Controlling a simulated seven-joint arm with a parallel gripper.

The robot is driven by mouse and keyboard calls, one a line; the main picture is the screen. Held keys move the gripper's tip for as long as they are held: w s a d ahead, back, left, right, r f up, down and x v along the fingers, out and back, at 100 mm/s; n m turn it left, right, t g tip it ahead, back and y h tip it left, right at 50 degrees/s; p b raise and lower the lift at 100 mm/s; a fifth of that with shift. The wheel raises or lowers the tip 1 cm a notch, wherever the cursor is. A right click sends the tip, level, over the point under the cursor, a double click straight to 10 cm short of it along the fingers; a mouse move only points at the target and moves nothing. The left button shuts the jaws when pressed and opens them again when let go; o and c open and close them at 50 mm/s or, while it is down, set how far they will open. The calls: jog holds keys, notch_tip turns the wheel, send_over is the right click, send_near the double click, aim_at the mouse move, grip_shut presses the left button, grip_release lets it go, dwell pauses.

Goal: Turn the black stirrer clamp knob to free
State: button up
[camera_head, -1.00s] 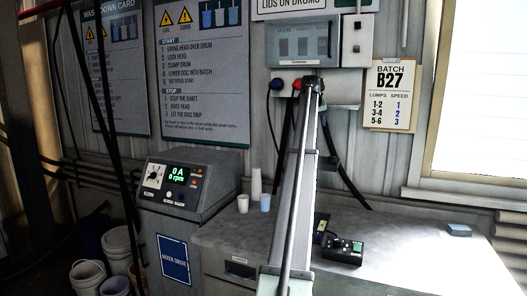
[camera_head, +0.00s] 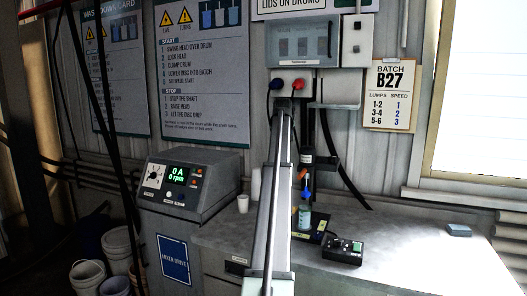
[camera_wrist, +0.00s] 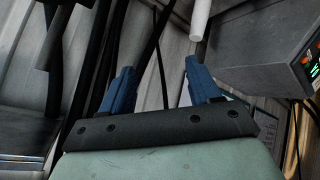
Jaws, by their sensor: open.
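A small bench stirrer stand (camera_head: 308,150) with dark clamp parts stands behind and to the right of my arm in the head view. The black clamp knob cannot be told apart from the other dark parts there. A bottle with a blue top (camera_head: 305,215) stands at the foot of the stand. My gripper (camera_wrist: 160,68) shows in the wrist view with its two blue fingers apart and nothing between them. It faces the wall and dark cables, away from the stand. The gripper is not discernible in the head view.
The drive box (camera_head: 188,185) reads 0 A and 0 rpm; white cups (camera_head: 243,203) stand beside it. A black control box (camera_head: 344,251) sits on the bench (camera_head: 420,255), whose right part is mostly clear. In the wrist view, a white cup (camera_wrist: 200,20) is above the right finger.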

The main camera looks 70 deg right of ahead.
jog(key=w+a+f+n+t, duration=0.1)
jog(key=w+a+f, duration=0.2)
jog(key=w+f, duration=0.2)
jog(key=w, duration=0.2)
jog(key=shift+w+f+n+y, duration=0.3)
jog(key=shift+w+f, duration=0.05)
jog(key=shift+w, duration=0.05)
